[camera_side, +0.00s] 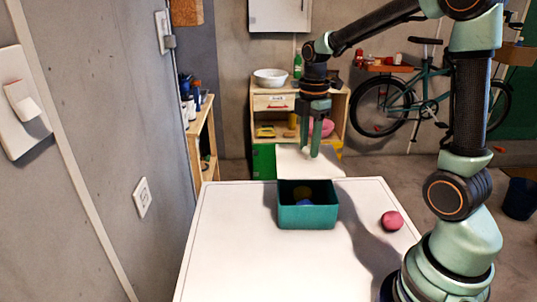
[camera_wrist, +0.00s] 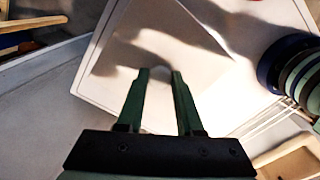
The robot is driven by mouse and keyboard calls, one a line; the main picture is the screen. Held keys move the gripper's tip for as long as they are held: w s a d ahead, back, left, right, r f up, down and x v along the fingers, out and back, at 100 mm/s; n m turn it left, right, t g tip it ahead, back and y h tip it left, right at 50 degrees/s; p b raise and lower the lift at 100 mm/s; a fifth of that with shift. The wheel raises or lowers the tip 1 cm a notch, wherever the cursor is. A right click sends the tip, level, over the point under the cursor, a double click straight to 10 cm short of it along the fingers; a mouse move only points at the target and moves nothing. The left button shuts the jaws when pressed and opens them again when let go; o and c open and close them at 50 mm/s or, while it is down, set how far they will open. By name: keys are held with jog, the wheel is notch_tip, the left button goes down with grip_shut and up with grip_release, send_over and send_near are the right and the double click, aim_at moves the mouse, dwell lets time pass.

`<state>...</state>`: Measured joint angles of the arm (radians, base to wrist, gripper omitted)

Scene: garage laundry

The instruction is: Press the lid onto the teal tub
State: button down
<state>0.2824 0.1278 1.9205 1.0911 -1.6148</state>
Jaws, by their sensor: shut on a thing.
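The teal tub (camera_side: 308,217) stands open on the white table, with something yellow and something blue inside. The lid (camera_side: 296,164) is a pale, flat square, held roughly level above and a little behind the tub, apart from its rim. My gripper (camera_side: 314,153) points down and is shut on the lid near its middle; the gripped part is mostly hidden by the fingers. In the wrist view the green fingers (camera_wrist: 160,73) reach down to the pale lid (camera_wrist: 160,48). The tub cannot be made out in that view.
A pink ball (camera_side: 392,220) lies on the white table (camera_side: 245,262), right of the tub. The table's left and front areas are clear. A wall stands close on the left. A shelf with a bowl (camera_side: 270,77) and a bicycle (camera_side: 400,100) are behind.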

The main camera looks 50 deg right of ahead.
aim_at(309, 159)
jog(key=shift+s+f, duration=0.2)
jog(key=shift+f, duration=3.05)
jog(key=shift+f, duration=0.65)
grip_release()
dwell(0.5)
jog(key=shift+r, duration=3.5)
